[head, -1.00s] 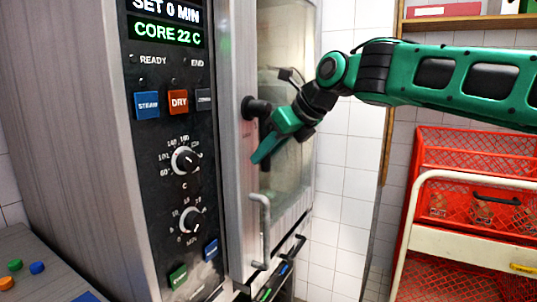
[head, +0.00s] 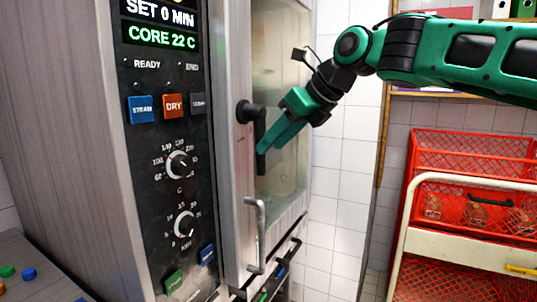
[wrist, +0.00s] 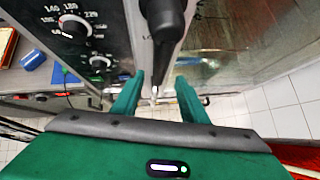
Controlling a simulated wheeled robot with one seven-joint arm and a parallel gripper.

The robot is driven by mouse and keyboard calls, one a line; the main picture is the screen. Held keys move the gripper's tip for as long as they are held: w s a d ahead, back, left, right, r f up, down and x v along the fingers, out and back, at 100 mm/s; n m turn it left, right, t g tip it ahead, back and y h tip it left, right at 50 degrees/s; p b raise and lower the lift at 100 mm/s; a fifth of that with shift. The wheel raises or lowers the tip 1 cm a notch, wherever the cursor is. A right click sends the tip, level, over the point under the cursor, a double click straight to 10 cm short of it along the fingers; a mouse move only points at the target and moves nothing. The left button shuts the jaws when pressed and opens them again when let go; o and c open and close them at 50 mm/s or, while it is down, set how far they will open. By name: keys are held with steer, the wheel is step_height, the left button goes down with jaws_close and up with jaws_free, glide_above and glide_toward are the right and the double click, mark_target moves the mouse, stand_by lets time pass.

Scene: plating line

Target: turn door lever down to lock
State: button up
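The black door lever (head: 259,125) is on the oven door's metal edge (head: 232,185). Its arm hangs down from the round hub, close to vertical. My gripper (head: 268,160) is just right of the lever's arm in the head view, its fingers seen nearly edge-on and close to it. In the wrist view my gripper (wrist: 160,90) has its two green fingers apart, with nothing held between them.
The control panel (head: 160,240) with knobs and buttons stands left of the door. A silver bar handle (head: 257,235) sits below the lever. Red crates (head: 470,155) and a cream trolley (head: 470,235) stand at the right. White tiled wall lies behind.

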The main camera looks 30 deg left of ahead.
steer(key=shift+v, duration=2.25)
steer(key=w+d+f+n+t+h, duration=0.1)
steer(key=w+d+f+n+h, duration=0.1)
steer(key=d+f, duration=0.5)
steer(key=w+d+f+n+h, duration=0.2)
steer(key=d+f, duration=0.1)
steer(key=d, duration=0.9)
steer(key=w+d+f+n+t+h, duration=0.1)
steer(key=w+d+f+n+h, duration=0.1)
steer(key=d+f, duration=0.5)
steer(key=s+d+f+n+g+h, duration=0.1)
steer(key=s+d+f+h, duration=0.15)
steer(key=d, duration=0.85)
steer(key=s+d+f+n+h, duration=0.15)
steer(key=s+d, duration=0.25)
steer(key=d, duration=0.7)
steer(key=s+d+f+n+g, duration=0.1)
steer(key=s+d+f, duration=0.3)
steer(key=s, duration=0.4)
steer(key=s+d+f+n+g+y, duration=0.1)
steer(key=s+d+f+n, duration=0.1)
steer(key=s+d+f, duration=0.2)
steer(key=s+d+f+n, duration=0.2)
steer(key=s+d+f, duration=0.3)
steer(key=s, duration=0.8)
steer(key=d, duration=0.3)
steer(key=shift+s+d+n+g, duration=0.35)
steer(key=shift+d+g, duration=0.05)
